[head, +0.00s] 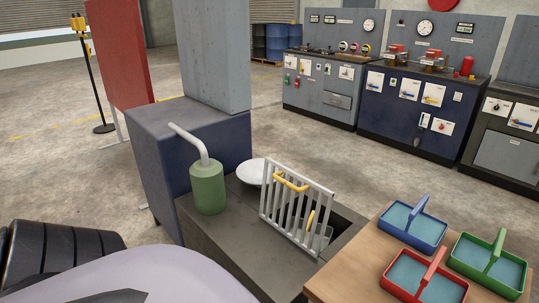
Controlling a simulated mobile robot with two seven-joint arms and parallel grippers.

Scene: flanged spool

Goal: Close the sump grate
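The sump grate (268,205) is a light grey barred panel. It stands raised and steeply tilted over the dark grey sump block (238,243). A yellow handle (291,182) is on its upper part, and another yellow piece (310,220) shows lower at its right side. A dark opening (343,224) shows behind and to the right of the grate; its inside is mostly hidden by the bars. Neither of my grippers is in view.
A green bottle (208,188) with a pale bent spout and a white round dish (251,172) stand left of the grate. A wooden table (350,270) with blue (425,232), green (495,268) and red (415,285) carriers is close at right. A blue cabinet (165,150) stands behind left.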

